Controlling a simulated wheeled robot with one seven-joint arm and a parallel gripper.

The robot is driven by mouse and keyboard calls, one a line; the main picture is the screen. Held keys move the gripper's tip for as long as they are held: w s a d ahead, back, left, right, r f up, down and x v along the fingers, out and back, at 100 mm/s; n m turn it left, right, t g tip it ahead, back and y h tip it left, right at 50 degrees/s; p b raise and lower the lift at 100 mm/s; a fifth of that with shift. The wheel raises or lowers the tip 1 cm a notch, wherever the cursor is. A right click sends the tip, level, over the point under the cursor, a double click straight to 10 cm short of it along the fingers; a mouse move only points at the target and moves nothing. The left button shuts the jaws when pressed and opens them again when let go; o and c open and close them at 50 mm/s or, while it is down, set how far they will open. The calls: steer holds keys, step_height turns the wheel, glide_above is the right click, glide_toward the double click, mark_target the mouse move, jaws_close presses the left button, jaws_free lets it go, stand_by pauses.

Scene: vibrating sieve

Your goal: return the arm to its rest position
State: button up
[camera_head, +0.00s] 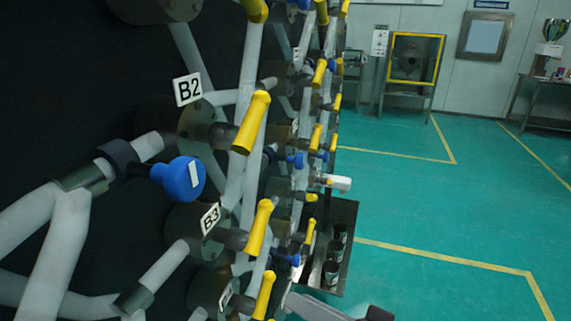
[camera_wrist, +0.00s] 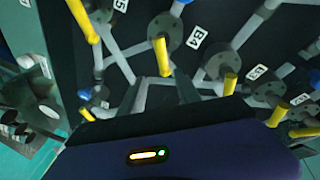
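In the wrist view a dark housing (camera_wrist: 215,150) with a lit yellow and green indicator fills the bottom; I take it to be part of my gripper. Nothing held shows. In the head view a grey link with a dark end (camera_head: 378,313) enters at the bottom and seems to be part of my arm; its tip is cut off by the frame edge. Beyond the housing, the wrist view shows the valve panel, with a yellow handle (camera_wrist: 162,56) and a label reading B4 (camera_wrist: 197,38).
In the head view a black panel with grey pipes, yellow handles (camera_head: 251,122) and a blue knob (camera_head: 179,179) fills the left. A dark tray (camera_head: 349,222) holding dark cups (camera_head: 332,271) stands low beside it. Green floor (camera_head: 440,215) with yellow lines is clear to the right.

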steer(key=w+d+m+t+h, duration=0.2)
steer(key=w+d+t, duration=0.1)
steer(key=d, duration=0.1)
steer(key=s+d+f+m+t+h+p, duration=0.1)
steer(key=s+d+f+m+t+h, duration=0.15)
steer(key=d+h, duration=0.25)
steer(key=s+d+f+m+t+h+p, duration=0.1)
steer(key=s+d+t+h, duration=0.15)
steer(key=d+h, duration=0.25)
steer(key=s+d+f+n+g+h+p, duration=0.1)
steer(key=s+n, duration=0.1)
steer(key=s, duration=1.1)
steer(key=s+f+n+g+h+p, duration=0.1)
steer(key=s+n+g+p, duration=0.1)
steer(key=s, duration=1.2)
steer(key=shift+d+n, duration=0.4)
steer(key=shift+n, duration=0.15)
